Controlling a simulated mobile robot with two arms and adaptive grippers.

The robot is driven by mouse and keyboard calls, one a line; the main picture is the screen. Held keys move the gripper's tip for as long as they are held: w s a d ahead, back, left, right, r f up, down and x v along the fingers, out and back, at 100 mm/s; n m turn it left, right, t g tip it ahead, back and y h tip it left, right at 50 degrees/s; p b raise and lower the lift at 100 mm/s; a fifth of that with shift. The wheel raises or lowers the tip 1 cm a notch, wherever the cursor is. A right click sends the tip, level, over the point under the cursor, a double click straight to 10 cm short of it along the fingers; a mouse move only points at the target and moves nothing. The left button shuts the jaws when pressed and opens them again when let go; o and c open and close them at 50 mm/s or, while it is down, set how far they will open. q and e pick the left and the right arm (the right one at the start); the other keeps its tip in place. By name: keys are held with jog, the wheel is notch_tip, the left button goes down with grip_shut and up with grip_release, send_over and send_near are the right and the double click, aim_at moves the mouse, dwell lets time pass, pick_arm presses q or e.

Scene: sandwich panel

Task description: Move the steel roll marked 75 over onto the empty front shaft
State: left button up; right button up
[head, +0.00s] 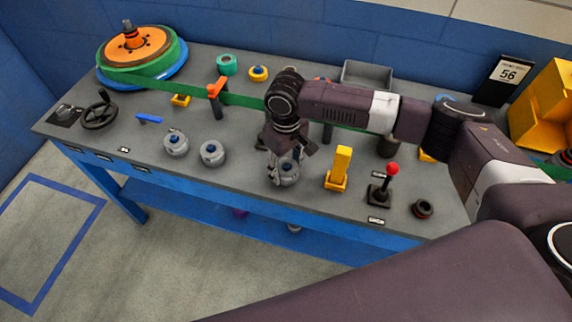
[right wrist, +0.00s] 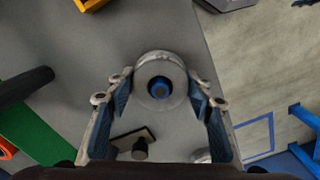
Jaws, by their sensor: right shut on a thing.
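My right gripper (head: 284,160) is shut around a steel roll (head: 289,174) near the front edge of the bench. My left gripper is out of view.
A green belt (head: 240,99) runs along the bench from a large orange-topped reel (head: 134,42). A yellow block (head: 341,168) and a red-knobbed lever (head: 381,190) stand right of my gripper. A handwheel (head: 100,111) is at left. A sign (head: 508,75) reads 56.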

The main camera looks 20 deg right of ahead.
jog(key=o, duration=1.5)
notch_tip(320, 180, up, 11)
jog(key=p, duration=1.2)
jog(key=shift+f, duration=0.3)
